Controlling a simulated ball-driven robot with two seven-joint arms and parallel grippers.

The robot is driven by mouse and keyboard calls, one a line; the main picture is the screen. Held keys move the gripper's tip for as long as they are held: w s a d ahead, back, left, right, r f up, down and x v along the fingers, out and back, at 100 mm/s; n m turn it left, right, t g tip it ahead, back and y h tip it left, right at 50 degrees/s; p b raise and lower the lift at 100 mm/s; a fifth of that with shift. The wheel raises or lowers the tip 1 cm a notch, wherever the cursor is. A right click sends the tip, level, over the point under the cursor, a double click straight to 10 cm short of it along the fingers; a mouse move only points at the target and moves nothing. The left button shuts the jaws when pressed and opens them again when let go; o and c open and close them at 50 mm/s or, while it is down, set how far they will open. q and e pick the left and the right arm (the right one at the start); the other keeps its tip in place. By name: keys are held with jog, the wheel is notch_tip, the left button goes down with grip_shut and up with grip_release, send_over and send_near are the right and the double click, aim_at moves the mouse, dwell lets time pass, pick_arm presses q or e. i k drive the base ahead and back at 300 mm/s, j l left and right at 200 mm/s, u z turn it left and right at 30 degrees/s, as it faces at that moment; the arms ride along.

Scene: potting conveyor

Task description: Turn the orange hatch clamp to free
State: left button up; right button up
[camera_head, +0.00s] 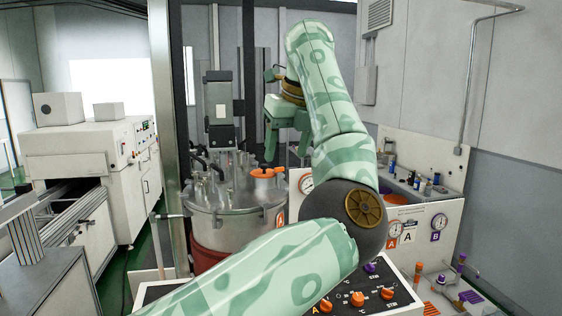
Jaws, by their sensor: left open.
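The orange hatch clamp (263,173) is a small round orange knob on the lid of the steel vessel (232,203), near the right side of the lid. My left gripper (287,156) is pale green and open, with its fingers pointing down. It appears above and slightly right of the clamp in the picture. The fingers look apart from the clamp, but I cannot tell the exact gap in depth. My left arm covers the area right of the vessel. My right gripper is not in view.
A control panel (345,297) with orange and purple knobs lies at the front, partly behind my arm. Gauges marked A and B and a shelf with small bottles (425,187) stand at the right. A metal post (167,130) rises left of the vessel. A white machine (85,150) stands far left.

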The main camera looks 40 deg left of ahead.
aim_at(279, 171)
jog(key=i+j, duration=0.95)
jog(key=j, duration=0.15)
